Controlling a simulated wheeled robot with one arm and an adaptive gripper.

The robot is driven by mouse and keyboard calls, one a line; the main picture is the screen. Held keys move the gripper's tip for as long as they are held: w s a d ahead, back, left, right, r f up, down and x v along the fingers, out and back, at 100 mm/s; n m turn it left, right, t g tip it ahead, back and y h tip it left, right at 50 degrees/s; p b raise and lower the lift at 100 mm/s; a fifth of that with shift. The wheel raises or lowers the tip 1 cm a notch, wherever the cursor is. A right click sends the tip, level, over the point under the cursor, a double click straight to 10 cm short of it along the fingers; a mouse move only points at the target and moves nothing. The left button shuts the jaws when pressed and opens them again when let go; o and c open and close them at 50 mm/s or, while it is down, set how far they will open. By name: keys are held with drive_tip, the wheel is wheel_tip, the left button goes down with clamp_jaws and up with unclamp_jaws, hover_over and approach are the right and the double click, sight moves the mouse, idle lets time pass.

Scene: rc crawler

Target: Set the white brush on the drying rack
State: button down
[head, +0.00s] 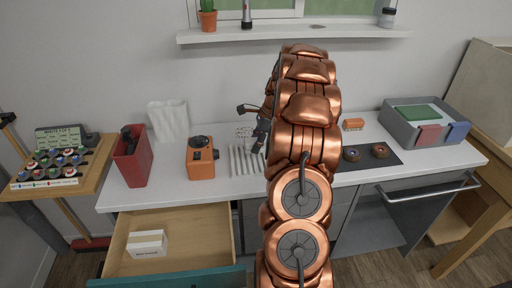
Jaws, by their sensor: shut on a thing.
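My gripper (252,127) is over the back of the counter, left of my copper arm, which hides part of it. Its dark fingers are shut on a small pale thing, the white brush (243,132), which shows only faintly against the pale wall. The drying rack (246,160), a row of white slats, sits on the counter just below and in front of my gripper. The rack's right end is hidden by my arm. I cannot tell the exact height of the brush above the rack.
An orange machine (201,158) stands left of the rack, then a red bin (132,157) and a white holder (168,120). An orange brush (353,124) and a grey bin (408,133) are at right. An open drawer (200,227) juts out below. A shelf (300,33) hangs above.

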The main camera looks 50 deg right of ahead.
drive_tip(key=shift+w+d+f, duration=0.15)
drive_tip(key=shift+w+d, duration=0.2)
drive_tip(key=shift+d, duration=0.1)
wheel_tip(320, 180, down, 2)
drive_tip(key=shift+a+f+p, duration=0.1)
drive_tip(key=shift+f+p, duration=0.15)
drive_tip(key=shift+p, duration=0.65)
drive_tip(key=shift+f, duration=0.4)
drive_tip(key=shift+f, duration=0.15)
drive_tip(key=c, duration=0.7)
unclamp_jaws()
drive_tip(key=b+v, duration=0.3)
drive_tip(key=v, duration=0.9)
